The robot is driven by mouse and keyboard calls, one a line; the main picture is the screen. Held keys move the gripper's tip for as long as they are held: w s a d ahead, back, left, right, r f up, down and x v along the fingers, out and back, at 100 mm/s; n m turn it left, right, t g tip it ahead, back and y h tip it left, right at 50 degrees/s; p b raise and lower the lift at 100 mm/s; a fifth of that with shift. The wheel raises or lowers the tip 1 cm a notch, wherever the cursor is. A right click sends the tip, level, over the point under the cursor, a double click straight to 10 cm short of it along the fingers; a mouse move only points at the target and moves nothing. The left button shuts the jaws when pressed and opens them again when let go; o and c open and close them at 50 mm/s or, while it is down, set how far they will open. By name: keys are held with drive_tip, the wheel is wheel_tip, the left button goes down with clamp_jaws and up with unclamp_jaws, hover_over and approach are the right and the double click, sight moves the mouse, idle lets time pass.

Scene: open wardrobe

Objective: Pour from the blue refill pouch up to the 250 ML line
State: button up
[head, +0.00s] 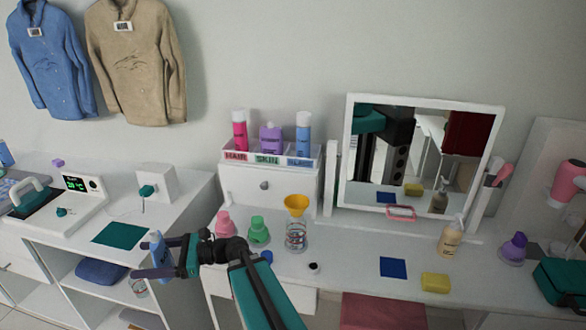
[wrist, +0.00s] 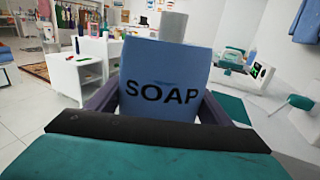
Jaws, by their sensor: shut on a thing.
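The blue refill pouch (head: 157,243), lettered SOAP in the wrist view (wrist: 160,70), is held roughly upright with a grey spout at its top. My gripper (head: 158,262) is shut on it, with a purple finger at each side. The pouch is in front of the gap between the left shelf unit and the dressing table. A clear bottle (head: 297,240) with reddish marks stands on the dressing table, right of my gripper and apart from it. The 250 ML line is too small to read.
Pink (head: 224,223) and green (head: 258,231) bottles stand left of the clear bottle. A pump bottle (head: 451,238), blue mat (head: 393,267) and yellow sponge (head: 435,282) are to its right. A clear vessel (head: 139,288) shows below my gripper.

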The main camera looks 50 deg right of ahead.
drive_tip(key=s+d+r+m+t+h, duration=0.2)
drive_tip(key=s+d+r+m+h, duration=0.1)
drive_tip(key=d, duration=1.3)
drive_tip(key=s+d+r+m+t+h, duration=0.2)
drive_tip(key=d+r+h, duration=0.3)
drive_tip(key=d, duration=1.1)
drive_tip(key=s+d+r+m+t+h, duration=0.3)
drive_tip(key=d+r+m+h, duration=0.1)
drive_tip(key=d, duration=1.2)
drive_tip(key=shift+s+r+m+t+h, duration=0.3)
drive_tip(key=shift+m+h, duration=0.2)
drive_tip(key=shift+h, duration=0.3)
drive_tip(key=shift+d+f+b, duration=0.1)
drive_tip(key=shift+d+b, duration=0.15)
drive_tip(key=shift+b, duration=0.15)
drive_tip(key=shift+d+n, duration=0.1)
drive_tip(key=shift+n, duration=0.2)
drive_tip(key=shift+d+n+b, duration=0.25)
drive_tip(key=shift+n+b, duration=0.05)
drive_tip(key=shift+b, duration=0.65)
drive_tip(key=d+n+b, duration=0.1)
drive_tip(key=b, duration=0.2)
drive_tip(key=shift+r, duration=0.35)
drive_tip(key=d+n+b, duration=0.1)
drive_tip(key=b, duration=0.2)
drive_tip(key=d+n+b, duration=0.1)
drive_tip(key=n+b, duration=0.1)
drive_tip(key=b, duration=0.1)
drive_tip(key=shift+w+r, duration=0.1)
drive_tip(key=shift+r, duration=0.15)
